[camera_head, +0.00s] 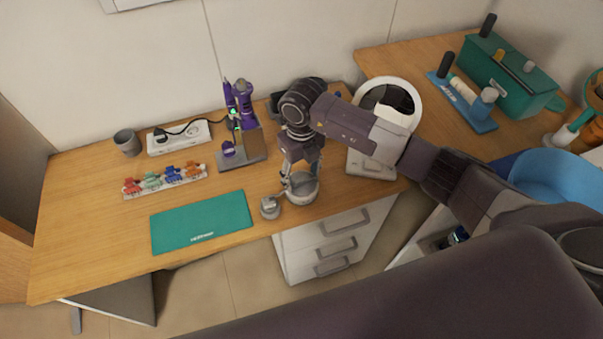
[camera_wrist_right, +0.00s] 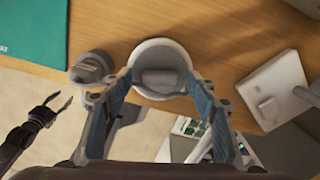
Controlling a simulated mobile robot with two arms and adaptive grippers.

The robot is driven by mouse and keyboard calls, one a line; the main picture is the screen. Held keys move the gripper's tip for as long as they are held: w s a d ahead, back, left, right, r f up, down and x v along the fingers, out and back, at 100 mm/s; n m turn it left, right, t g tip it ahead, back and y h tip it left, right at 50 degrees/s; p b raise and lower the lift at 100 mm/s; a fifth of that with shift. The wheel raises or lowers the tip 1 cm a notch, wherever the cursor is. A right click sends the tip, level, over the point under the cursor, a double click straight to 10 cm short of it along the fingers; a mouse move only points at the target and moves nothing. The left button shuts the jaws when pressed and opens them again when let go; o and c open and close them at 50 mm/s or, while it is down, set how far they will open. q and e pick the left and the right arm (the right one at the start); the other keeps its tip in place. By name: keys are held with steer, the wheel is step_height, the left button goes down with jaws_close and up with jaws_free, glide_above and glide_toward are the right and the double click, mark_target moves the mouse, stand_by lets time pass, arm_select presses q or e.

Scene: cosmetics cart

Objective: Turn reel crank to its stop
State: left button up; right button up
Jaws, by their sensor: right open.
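A pale round drum (camera_head: 303,190) with a raised rim stands near the front edge of the wooden desk. In the right wrist view the drum (camera_wrist_right: 158,46) has a grey block (camera_wrist_right: 158,82) at its middle; I cannot tell for sure that this is the reel crank. A small grey cylinder (camera_head: 270,208) stands beside the drum. My right gripper (camera_head: 300,178) is above the drum, open, its blue-padded fingers (camera_wrist_right: 160,88) on either side of the block in that view. Contact cannot be told. My left gripper (camera_wrist_right: 58,100) shows open and empty, away from the drum.
A teal mat (camera_head: 202,221) lies left of the drum. A round mirror (camera_head: 416,92) on a white base (camera_head: 370,166) stands to the right. A purple tool stand (camera_head: 256,143) is behind. White drawers (camera_head: 325,243) are below the desk edge.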

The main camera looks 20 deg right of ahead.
mark_target(302, 179)
steer(key=shift+c, duration=0.2)
steer(key=c, duration=1.1)
steer(key=shift+m, duration=0.8)
steer(key=o, duration=1.1)
steer(key=shift+o, duration=0.2)
steer(key=shift+r, duration=0.1)
step_height(302, 179, up, 12)
